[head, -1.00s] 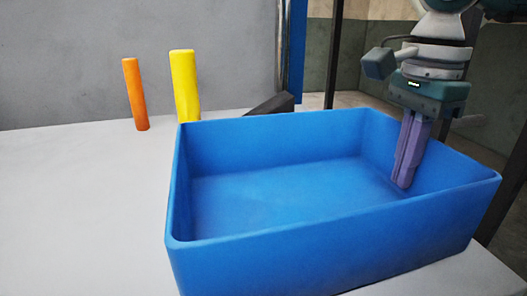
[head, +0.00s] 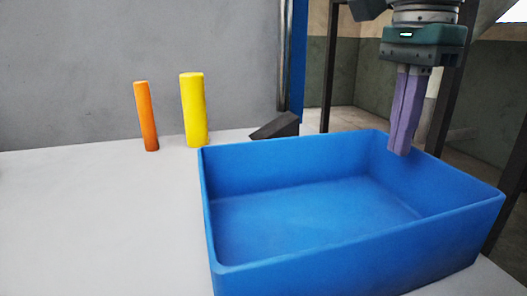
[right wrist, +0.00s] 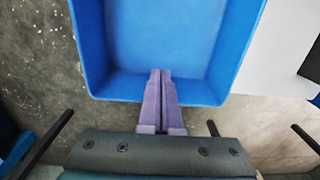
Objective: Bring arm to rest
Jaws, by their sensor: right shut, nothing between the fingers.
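My right gripper (head: 401,152) has purple fingers pressed together with nothing between them. It points down over the right back part of the blue bin, its tips around the height of the rim. In the right wrist view the shut fingers (right wrist: 161,72) reach over the near wall of the bin. My left gripper is not in view.
The open blue bin (head: 350,262) stands on the light table (head: 90,225) and looks empty. An orange cylinder (head: 147,116) and a yellow cylinder (head: 193,110) stand upright behind it at left. A dark wedge (head: 276,126) lies at the back edge. The table's left is clear.

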